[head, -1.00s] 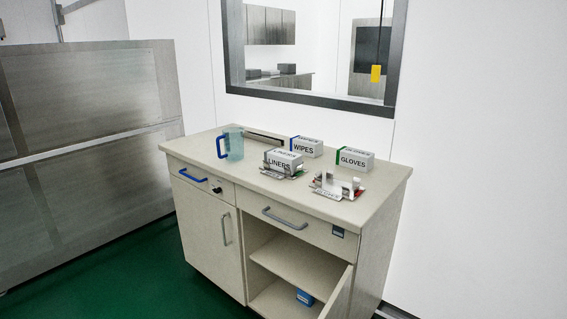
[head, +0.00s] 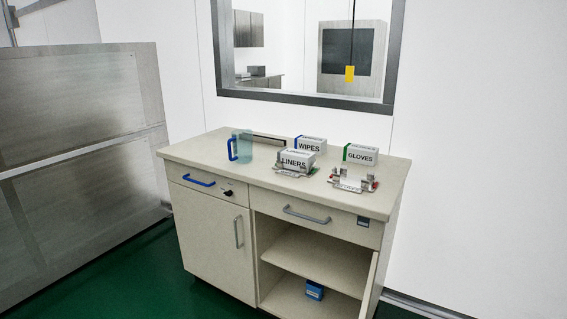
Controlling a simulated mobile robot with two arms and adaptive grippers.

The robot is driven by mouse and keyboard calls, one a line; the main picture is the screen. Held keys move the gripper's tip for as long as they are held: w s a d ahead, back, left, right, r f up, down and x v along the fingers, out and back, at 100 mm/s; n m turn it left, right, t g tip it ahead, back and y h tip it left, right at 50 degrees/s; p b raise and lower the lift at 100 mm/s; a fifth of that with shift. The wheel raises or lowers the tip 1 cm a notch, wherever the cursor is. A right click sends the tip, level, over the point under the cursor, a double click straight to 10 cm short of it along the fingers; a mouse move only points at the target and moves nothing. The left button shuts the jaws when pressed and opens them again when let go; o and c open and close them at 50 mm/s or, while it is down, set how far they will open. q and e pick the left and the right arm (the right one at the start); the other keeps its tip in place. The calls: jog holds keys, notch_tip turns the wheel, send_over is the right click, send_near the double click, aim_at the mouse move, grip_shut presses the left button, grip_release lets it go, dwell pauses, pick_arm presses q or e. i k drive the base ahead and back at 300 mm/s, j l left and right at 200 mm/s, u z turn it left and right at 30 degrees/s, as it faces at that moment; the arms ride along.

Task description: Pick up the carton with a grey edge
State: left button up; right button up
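Three white lettered cartons stand on the beige cabinet top. The LINERS carton (head: 296,162) is nearest the front, and its left edge looks grey. It stands on or just behind a flat metallic item (head: 291,173). The WIPES carton (head: 310,146) has a blue edge and stands behind it. The GLOVES carton (head: 361,155) has a green edge and stands to the right. Neither of my grippers shows in the head view.
A clear jug with a blue handle (head: 241,147) stands left of the cartons. Metal pieces on a small tray (head: 354,182) lie at the front right. The cabinet (head: 216,240) has an open right compartment with a blue box (head: 314,290) low inside. Green floor (head: 130,285) is clear at left.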

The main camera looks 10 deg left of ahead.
aim_at(292, 158)
jog(key=i+j+z, duration=0.25)
jog(key=j, duration=0.5)
jog(key=j+z, duration=0.3)
jog(key=j, duration=0.4)
jog(key=i+j+z, duration=0.1)
jog(key=j+z, duration=0.15)
jog(key=j, duration=0.55)
